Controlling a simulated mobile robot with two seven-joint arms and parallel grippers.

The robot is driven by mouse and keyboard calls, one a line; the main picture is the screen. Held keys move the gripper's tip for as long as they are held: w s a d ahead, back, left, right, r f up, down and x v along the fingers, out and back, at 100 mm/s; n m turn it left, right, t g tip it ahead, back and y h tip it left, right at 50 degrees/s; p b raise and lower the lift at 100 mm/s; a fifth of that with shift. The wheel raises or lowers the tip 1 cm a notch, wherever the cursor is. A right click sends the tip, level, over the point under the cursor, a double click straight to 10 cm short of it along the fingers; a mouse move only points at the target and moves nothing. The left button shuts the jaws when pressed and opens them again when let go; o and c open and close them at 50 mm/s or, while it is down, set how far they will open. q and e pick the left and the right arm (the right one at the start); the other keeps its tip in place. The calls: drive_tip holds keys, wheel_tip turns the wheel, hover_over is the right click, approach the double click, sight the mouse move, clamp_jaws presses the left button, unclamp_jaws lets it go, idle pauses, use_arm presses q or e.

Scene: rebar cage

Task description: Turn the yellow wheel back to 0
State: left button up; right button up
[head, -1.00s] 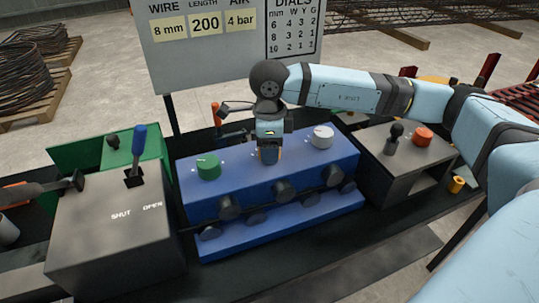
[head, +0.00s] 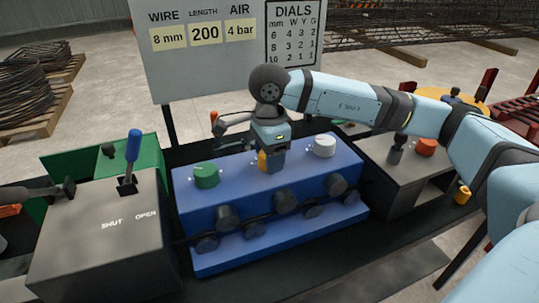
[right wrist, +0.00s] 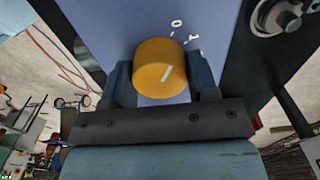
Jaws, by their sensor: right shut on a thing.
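The yellow wheel (head: 262,160) is a round knob on top of the blue box, between the green wheel (head: 206,175) and the white wheel (head: 324,146). My right gripper (head: 270,158) reaches down onto it from above and hides part of it. In the right wrist view the yellow wheel (right wrist: 160,66) sits between the two fingers of my right gripper (right wrist: 160,80), which are shut on its sides. Its white line slants up and right, towards the side with the marks 0 and 1. Which mark it meets exactly I cannot tell. My left gripper does not show.
The blue box (head: 240,205) has several dark rollers on its front. A grey box with a blue lever (head: 131,158) and SHUT/OPEN stands left. A grey box with a red knob (head: 426,147) stands right. A sign board (head: 190,75) stands behind.

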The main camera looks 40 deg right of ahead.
drive_tip(key=o, duration=0.9)
wheel_tip(320, 180, up, 14)
drive_tip(key=shift+f+p, duration=0.1)
drive_tip(key=shift+p, duration=0.4)
